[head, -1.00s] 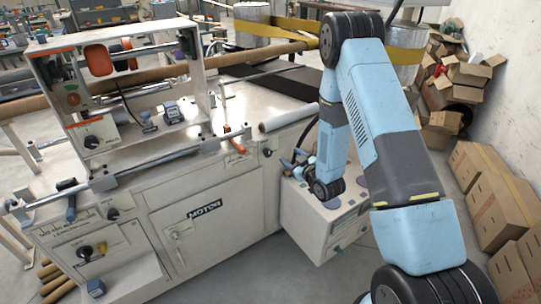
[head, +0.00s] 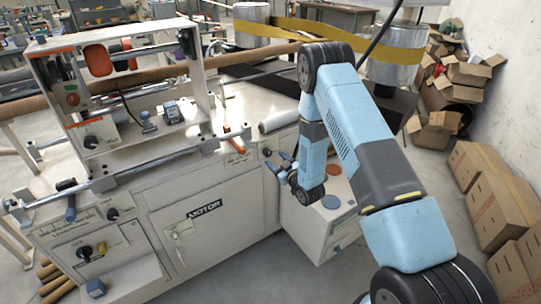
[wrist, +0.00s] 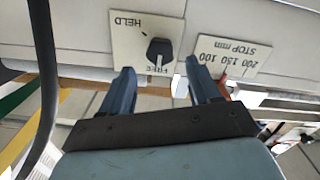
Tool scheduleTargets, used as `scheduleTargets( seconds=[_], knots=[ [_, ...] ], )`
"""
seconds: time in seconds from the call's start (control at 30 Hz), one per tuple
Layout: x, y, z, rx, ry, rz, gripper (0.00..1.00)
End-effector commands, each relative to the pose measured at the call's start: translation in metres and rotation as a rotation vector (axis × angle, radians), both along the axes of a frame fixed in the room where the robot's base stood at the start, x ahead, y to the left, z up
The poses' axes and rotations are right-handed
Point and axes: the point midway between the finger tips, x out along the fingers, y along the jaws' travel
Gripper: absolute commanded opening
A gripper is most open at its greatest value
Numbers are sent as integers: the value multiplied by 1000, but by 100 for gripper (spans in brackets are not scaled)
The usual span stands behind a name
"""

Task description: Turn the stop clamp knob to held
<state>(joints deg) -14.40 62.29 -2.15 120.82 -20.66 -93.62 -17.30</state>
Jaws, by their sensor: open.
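The stop clamp knob (wrist: 159,52) is black, on a pale plate (wrist: 128,38) marked HELD and FREE, which appears upside down in the wrist view. The knob sits beside the FREE word and partly covers it; its exact pointing is hard to tell. In the head view the small dark knob (head: 267,152) is on the machine's front, at the upper right. My gripper (wrist: 160,84) is open and empty, its two blue fingers apart, with the knob between and beyond their tips. In the head view my gripper (head: 277,168) is close to the front panel, just below the knob.
A STOP mm scale plate (wrist: 228,55) is beside the knob plate, with an orange pointer (wrist: 224,86) near it. A pale box (head: 318,228) with coloured discs on top stands below my arm. Cardboard boxes (head: 490,190) line the right wall.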

Motion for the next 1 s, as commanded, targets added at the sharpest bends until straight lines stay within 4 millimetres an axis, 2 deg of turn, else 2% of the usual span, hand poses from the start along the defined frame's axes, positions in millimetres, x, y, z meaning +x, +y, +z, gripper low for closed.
scheduleTargets(
  seconds=[0.1, 0.3, 0.77, 1.0],
  knots=[
    [17, 13, 0, -1, -2, 3, 62],
    [36, 25, 0, 0, -1, 1, 62],
    [44, 31, 0, -1, 1, 1, 62],
    [44, 30, 0, -1, 1, 1, 39]
  ],
)
